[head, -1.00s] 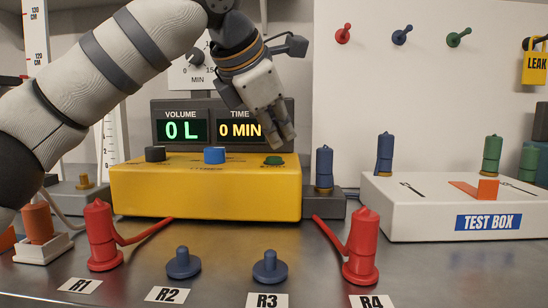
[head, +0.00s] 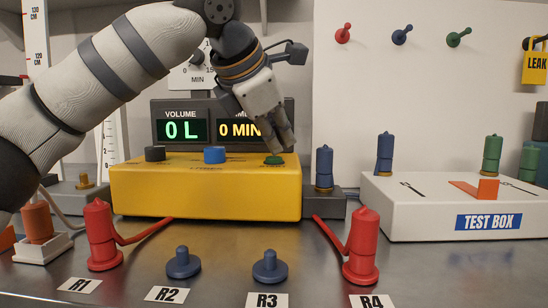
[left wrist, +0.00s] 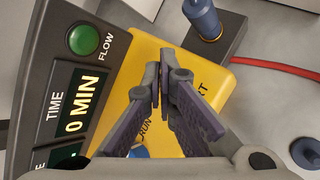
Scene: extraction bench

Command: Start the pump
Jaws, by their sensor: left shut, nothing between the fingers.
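The yellow pump box (head: 208,195) stands on the bench, with a black knob (head: 155,154), a blue knob (head: 215,155) and a green button (head: 274,160) on top. My left gripper (head: 282,150) is shut and empty, pointing down, with its fingertips right at the green button. Whether they touch it I cannot tell. In the left wrist view the shut fingers (left wrist: 160,85) lie over the yellow top, beside lettering that ends in "RT"; the green button is hidden there. The display (head: 210,130) behind reads 0 L and 0 MIN. My right gripper is not in view.
A green FLOW lamp (left wrist: 82,40) sits beside the time display. A dark block with a blue connector (head: 324,168) stands just right of the pump. Red connectors (head: 101,235) (head: 362,245) with hoses stand in front. The white test box (head: 420,215) is further right.

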